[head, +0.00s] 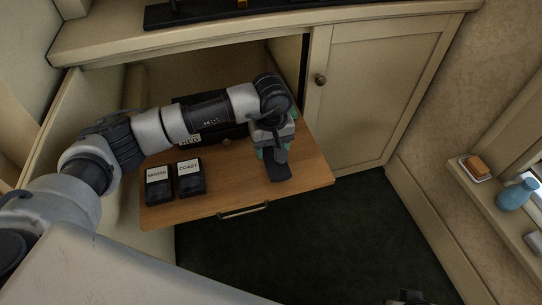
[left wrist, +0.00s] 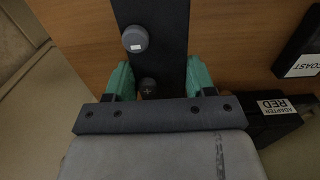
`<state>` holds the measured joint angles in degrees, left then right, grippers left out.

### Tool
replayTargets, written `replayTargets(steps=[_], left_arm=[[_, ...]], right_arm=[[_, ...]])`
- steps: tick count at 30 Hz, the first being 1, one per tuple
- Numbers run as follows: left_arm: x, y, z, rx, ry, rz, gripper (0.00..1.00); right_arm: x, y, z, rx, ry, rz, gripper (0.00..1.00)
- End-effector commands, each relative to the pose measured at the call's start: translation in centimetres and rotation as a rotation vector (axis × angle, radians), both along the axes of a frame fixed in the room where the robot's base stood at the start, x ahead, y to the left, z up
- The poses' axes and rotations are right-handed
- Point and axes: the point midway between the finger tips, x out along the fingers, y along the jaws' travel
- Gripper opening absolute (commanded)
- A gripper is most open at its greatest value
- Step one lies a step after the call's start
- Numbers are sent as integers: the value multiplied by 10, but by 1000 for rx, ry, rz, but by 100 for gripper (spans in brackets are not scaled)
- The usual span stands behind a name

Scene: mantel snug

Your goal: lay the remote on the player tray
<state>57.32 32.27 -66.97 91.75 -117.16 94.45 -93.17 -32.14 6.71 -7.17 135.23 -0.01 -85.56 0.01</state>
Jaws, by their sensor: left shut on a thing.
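The remote (head: 279,170) is a dark slim bar at the right part of the wooden pull-out tray (head: 220,200). In the left wrist view the remote (left wrist: 165,45) shows a grey round button and a smaller button with a plus. My left gripper (head: 272,152) is above the tray's right part. Its green fingertips, also in the left wrist view (left wrist: 160,80), are shut on the remote from both sides. The remote is over the tray; I cannot tell whether it touches the wood. A dark piece at the bottom edge (head: 408,298) may be my right gripper; its jaws cannot be made out.
Two black cases labelled MOORS (head: 159,188) and COAST (head: 191,178) stand on the tray's left. A black box labelled ADAPTER RED (left wrist: 280,120) lies behind, partly hidden by my arm. A closed cabinet door (head: 365,95) is to the right. Bare wood lies between COAST and the remote.

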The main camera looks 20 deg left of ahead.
Motion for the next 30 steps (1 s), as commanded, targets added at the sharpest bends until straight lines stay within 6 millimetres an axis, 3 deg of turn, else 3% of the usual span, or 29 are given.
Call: replayTargets(steps=[8,19,20,24,30], left_arm=[[0,0,-37,0,2,1,28],[0,0,-42,0,0,0,28],[0,0,-42,0,0,0,56],[0,0,-41,0,0,0,78],[0,0,-41,-1,1,0,80]], right_arm=[[-8,-1,20,0,-11,0,43],[-8,-1,19,0,-11,-1,43],[-8,-1,19,0,-12,-1,43],[-8,-1,20,0,-11,-1,43],[-8,-1,20,0,-11,-1,43]])
